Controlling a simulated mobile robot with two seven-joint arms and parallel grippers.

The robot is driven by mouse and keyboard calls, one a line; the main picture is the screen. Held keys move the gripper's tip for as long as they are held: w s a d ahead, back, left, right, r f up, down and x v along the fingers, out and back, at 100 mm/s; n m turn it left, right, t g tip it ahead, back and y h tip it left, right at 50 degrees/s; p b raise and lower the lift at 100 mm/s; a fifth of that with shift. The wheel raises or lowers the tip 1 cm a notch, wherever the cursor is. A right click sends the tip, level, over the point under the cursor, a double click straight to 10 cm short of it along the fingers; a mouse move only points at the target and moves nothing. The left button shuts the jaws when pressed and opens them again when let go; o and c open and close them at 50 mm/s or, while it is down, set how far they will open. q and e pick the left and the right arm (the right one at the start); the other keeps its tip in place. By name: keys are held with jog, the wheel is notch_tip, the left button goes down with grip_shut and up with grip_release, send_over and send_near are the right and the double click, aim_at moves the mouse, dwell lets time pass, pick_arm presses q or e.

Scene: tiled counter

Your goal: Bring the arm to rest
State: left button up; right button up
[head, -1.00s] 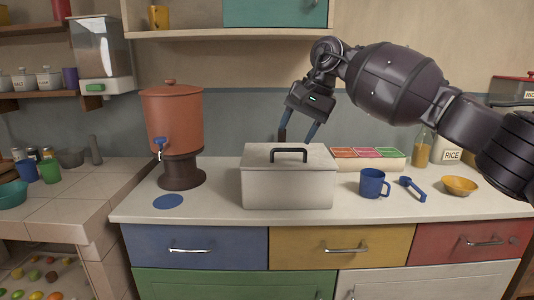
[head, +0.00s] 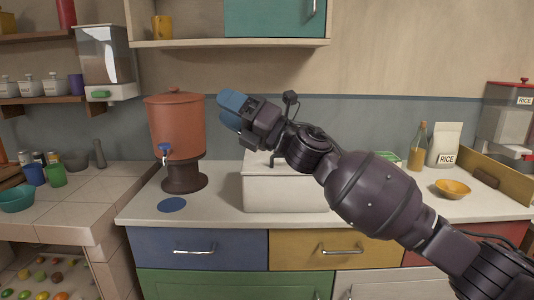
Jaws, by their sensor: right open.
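My right arm comes in from the lower right and reaches up and left across the view. Its gripper (head: 232,109), with blue fingers, is raised in front of the wall, just right of the terracotta water dispenser (head: 177,127). The gripper is open, and I see nothing held in it. It is above and left of the white lidded box (head: 270,192) on the counter, whose lid and handle are partly hidden by my arm. My left gripper is out of view.
A blue disc (head: 172,205) lies on the counter (head: 215,208). A yellow bowl (head: 453,188), a rice bag (head: 445,145) and a bottle (head: 416,147) stand at the right. A shelf (head: 230,43) hangs above. My arm covers the counter right of the box.

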jog(key=s+d+f+m+t+h+p, duration=0.1)
jog(key=s+d+f+m+t+h, duration=0.3)
jog(key=d+f+m, duration=0.45)
jog(key=s+d+f+m+t+h+p, duration=0.1)
jog(key=s+d+f+m+t+h, duration=0.15)
jog(key=d+f+m+h, duration=0.6)
jog(key=s+d+f+m+t+h+p, duration=0.2)
jog(key=d+f+m+t+h, duration=0.15)
jog(key=f+m, duration=0.9)
pick_arm(q)
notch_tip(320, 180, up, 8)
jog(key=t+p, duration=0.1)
jog(key=p, duration=0.1)
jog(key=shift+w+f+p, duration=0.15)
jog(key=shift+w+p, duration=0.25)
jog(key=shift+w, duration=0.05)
pick_arm(e)
jog(key=s+d+f+m+g+h, duration=0.2)
jog(key=s+f, duration=0.4)
jog(key=s, duration=0.4)
jog(key=s+d+f+m+g+h, duration=0.1)
jog(key=s+d+f+m, duration=0.4)
jog(key=s, duration=0.6)
jog(key=s+d+f+m+g+h, duration=0.2)
jog(key=s+d+f, duration=0.4)
jog(key=s+f, duration=0.3)
jog(key=shift+s+d+f+m+g+h, duration=0.15)
jog(key=shift+s+d+m+g+h, duration=0.2)
jog(key=shift+s+m, duration=0.45)
